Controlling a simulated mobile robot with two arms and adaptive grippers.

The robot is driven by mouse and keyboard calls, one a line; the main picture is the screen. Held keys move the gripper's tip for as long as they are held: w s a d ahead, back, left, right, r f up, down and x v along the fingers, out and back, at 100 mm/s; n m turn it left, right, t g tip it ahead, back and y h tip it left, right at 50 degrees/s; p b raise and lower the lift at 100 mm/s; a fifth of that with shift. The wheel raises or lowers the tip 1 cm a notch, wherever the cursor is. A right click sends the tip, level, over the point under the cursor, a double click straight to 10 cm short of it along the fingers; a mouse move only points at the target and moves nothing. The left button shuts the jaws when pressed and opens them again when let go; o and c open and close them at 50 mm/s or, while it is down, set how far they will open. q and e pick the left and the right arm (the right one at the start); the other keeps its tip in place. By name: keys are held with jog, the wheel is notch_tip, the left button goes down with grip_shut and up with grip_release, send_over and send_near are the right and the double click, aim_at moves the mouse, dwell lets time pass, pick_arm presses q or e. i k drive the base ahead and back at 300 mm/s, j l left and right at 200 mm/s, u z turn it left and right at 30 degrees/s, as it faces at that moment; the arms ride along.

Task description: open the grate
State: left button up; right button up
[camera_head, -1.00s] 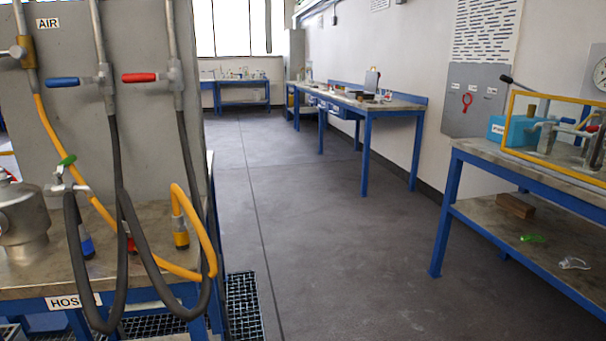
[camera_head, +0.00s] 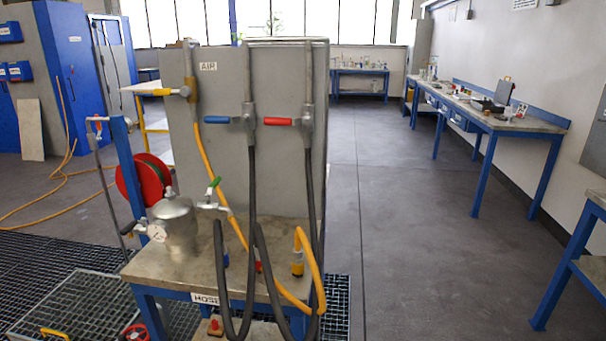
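A light metal grate panel (camera_head: 82,302) lies in the floor at the lower left of the head view. It looks flat and closed, and its near part is cut off by the picture's bottom edge. A yellow handle (camera_head: 54,333) sits on its near left side. Darker floor grating (camera_head: 35,262) surrounds it. Neither of my grippers is in view.
A blue-framed hose bench (camera_head: 175,277) stands right of the grate panel, with a metal vessel (camera_head: 176,228) and hanging hoses. A red hose reel (camera_head: 145,182) and a red handwheel (camera_head: 134,333) are near it. The floor (camera_head: 420,250) at right is clear.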

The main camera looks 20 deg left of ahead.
aim_at(44, 330)
jog(key=u, duration=2.15)
jog(key=z, duration=0.45)
jog(key=i+j+z, duration=0.5)
jog(key=j+z, duration=0.25)
jog(key=j, duration=0.2)
jog(key=i+j+z, duration=0.1)
jog(key=j+z, duration=0.15)
jog(key=j, duration=0.15)
jog(key=i+j, duration=0.1)
jog(key=j, duration=0.3)
jog(key=i+j, duration=0.1)
jog(key=j, duration=0.35)
jog(key=i+j, duration=0.1)
jog(key=j, duration=0.3)
jog(key=i+j+z, duration=0.1)
jog(key=j, duration=0.35)
jog(key=i+j, duration=0.1)
jog(key=j, duration=0.3)
